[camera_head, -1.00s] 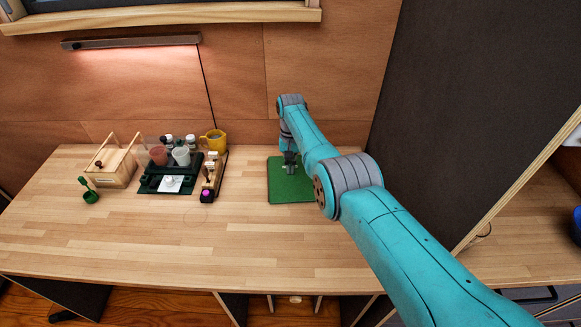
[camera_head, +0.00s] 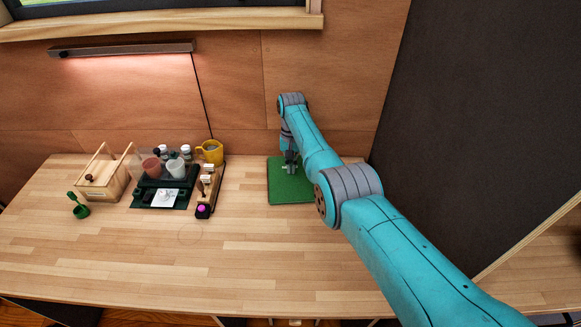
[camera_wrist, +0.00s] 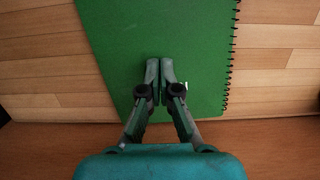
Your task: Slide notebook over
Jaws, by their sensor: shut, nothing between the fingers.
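The green notebook (camera_head: 287,186) lies flat on the wooden desk, right of the middle, partly hidden behind my arm. In the wrist view the notebook (camera_wrist: 196,35) fills the centre, with its black spiral binding along the right edge. My gripper (camera_head: 289,160) is over the notebook's end nearest the wall. In the wrist view my gripper (camera_wrist: 160,62) is shut and empty, pointing at the cover. I cannot tell whether the fingertips touch it.
A wooden box (camera_head: 104,181), a small green cup (camera_head: 81,211), a dark tray (camera_head: 179,202) with cups and jars, a yellow mug (camera_head: 212,151) and a narrow wooden holder (camera_head: 207,192) stand to the left. A dark panel (camera_head: 470,130) rises on the right. The front desk (camera_head: 200,260) is clear.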

